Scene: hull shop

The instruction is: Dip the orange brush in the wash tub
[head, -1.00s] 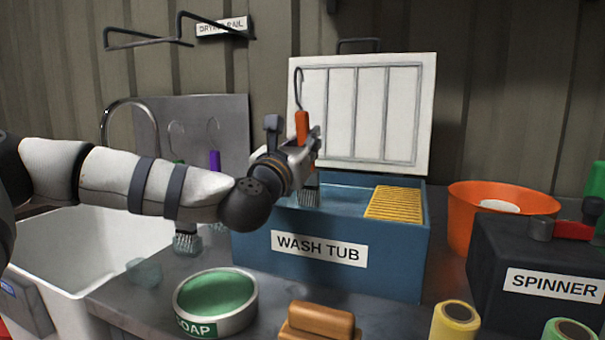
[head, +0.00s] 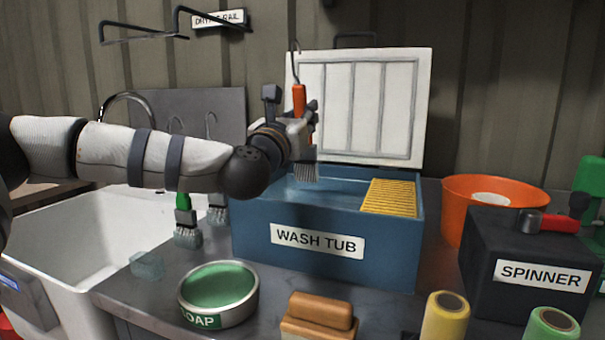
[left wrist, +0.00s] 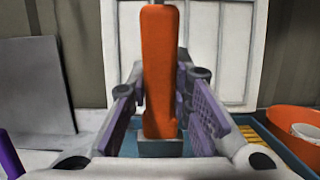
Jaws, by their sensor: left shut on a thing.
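The orange brush (head: 299,99) is upright in my left gripper (head: 308,138), which is shut on its handle. Its wire hook points up and its grey bristles (head: 307,172) hang down over the open wash tub (head: 258,226). The bristles look to be at or a little above the blue water (head: 335,190); I cannot tell if they touch it. In the left wrist view the orange handle (left wrist: 160,75) stands between the two finger pads. The tub's white lid (head: 357,105) is raised behind. My right gripper is not in view.
A yellow grid (head: 389,197) fills the tub's right side. An orange bucket (head: 455,215) and the spinner (head: 485,250) stand to the right. A soap dish (head: 217,287), a tan block (head: 318,318) and rollers (head: 445,315) sit in front.

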